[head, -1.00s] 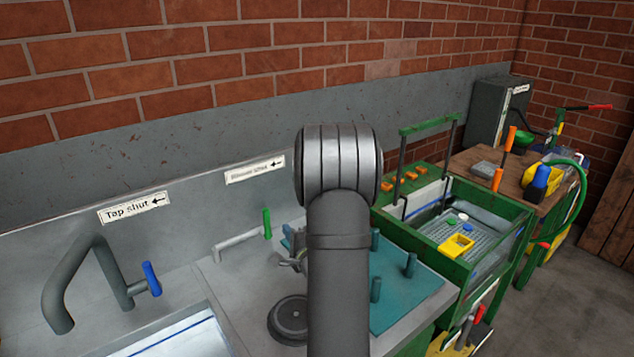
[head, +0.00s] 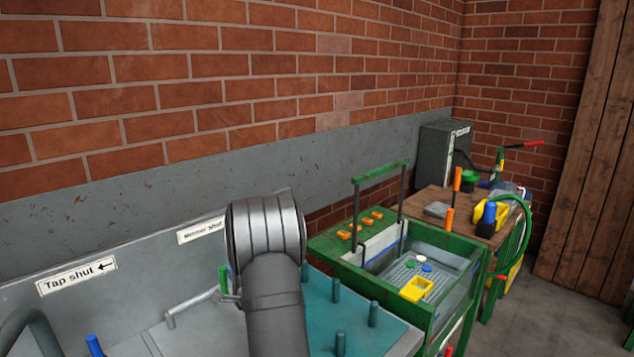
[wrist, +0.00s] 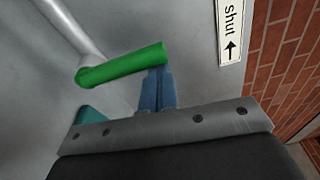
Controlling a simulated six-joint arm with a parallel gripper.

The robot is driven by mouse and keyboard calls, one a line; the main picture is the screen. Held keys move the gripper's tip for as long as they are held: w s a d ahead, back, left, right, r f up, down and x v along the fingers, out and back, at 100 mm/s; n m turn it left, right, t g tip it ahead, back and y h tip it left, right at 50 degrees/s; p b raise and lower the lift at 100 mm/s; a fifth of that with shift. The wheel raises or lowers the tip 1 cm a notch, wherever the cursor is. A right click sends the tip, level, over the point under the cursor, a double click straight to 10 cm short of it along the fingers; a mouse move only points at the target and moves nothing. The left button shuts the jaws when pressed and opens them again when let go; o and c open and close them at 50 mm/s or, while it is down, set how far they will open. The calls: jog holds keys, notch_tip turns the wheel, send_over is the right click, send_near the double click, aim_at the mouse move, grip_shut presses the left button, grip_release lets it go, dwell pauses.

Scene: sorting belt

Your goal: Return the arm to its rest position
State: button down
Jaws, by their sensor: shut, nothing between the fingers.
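My gripper (wrist: 158,78) shows in the wrist view with its two blue fingers together and nothing between them. Its fingertips are at the right end of a green tap handle (wrist: 125,66); I cannot tell whether they touch it. In the head view my grey arm stands in front and hides most of the gripper. The green handle (head: 222,278) shows just left of the arm there, on a grey pipe (head: 190,307).
A teal board with upright pegs (head: 340,343) lies right of my arm. Beyond it stands a green-framed basin (head: 455,262) with a yellow block (head: 416,289). A wooden bench (head: 430,197) holds tools. The grey back panel (head: 130,255) carries labels.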

jog(key=shift+w, duration=0.2)
jog(key=shift+d, duration=0.1)
jog(key=v, duration=1)
jog(key=x, duration=1)
jog(key=w+d+f+m, duration=0.1)
jog(key=m, duration=0.1)
jog(key=w+d+f+m, duration=0.1)
jog(key=d+m, duration=0.1)
jog(key=shift+w+f+m+g, duration=0.15)
jog(key=shift+w+m+g, duration=0.15)
jog(key=shift+w, duration=0.05)
jog(key=v, duration=0.9)
jog(key=shift+s+d, duration=0.15)
jog(key=shift+s, duration=0.3)
